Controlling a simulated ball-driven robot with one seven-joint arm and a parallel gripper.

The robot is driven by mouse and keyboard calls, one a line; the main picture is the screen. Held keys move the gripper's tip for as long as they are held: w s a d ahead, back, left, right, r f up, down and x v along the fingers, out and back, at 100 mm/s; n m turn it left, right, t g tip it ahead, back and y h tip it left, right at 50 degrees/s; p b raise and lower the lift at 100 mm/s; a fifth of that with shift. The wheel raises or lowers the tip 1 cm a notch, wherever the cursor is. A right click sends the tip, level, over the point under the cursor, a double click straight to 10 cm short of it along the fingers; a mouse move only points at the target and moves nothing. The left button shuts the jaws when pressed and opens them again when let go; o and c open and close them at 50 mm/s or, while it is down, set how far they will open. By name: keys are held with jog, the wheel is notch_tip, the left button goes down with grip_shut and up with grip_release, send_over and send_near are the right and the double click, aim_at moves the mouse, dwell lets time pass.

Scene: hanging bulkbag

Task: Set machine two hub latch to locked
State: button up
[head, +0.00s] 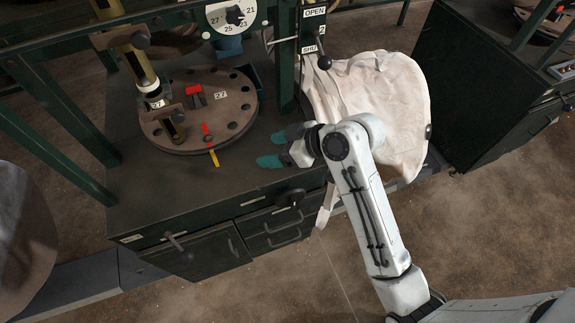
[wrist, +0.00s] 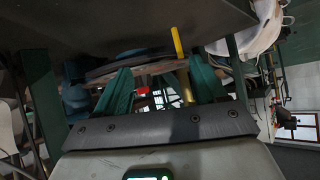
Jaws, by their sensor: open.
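A round brown plate (head: 175,128) with holes around its rim and a tag reading 27 lies on the dark bench top. A small red block with a dark piece (head: 194,92) sits near its middle and may be the hub latch; I cannot read its setting. A red and yellow pointer (head: 213,156) is at the plate's front edge; its yellow end (wrist: 177,42) shows in the wrist view. My gripper (head: 267,150) is open and empty, its teal fingers pointing left, just right of the pointer and apart from it. The fingers (wrist: 160,86) also show in the wrist view.
A brass column (head: 138,60) stands at the plate's left. A numbered dial (head: 232,16) and a black-knobbed lever (head: 323,62) with OPEN and SHUT labels are behind. A pale bag (head: 385,105) hangs right, beside my arm. Green posts (head: 55,115) frame the bench.

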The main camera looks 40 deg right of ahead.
jog(key=shift+s+f+g+h, duration=0.3)
jog(key=shift+s+f+g, duration=0.1)
jog(key=shift+s+f, duration=0.9)
jog(key=shift+r, duration=0.15)
jog(key=s+d+f+m+g+h, duration=0.1)
jog(key=s+f+m+g+h, duration=0.1)
jog(key=s, duration=0.9)
jog(key=s+d+f+m+g+h, duration=0.2)
jog(key=s+f+g, duration=0.3)
jog(key=s, duration=0.6)
jog(key=shift+s+d+f+m+h, duration=0.15)
jog(key=shift+s+f+m+h, duration=0.25)
jog(key=shift+f+m+h, duration=0.35)
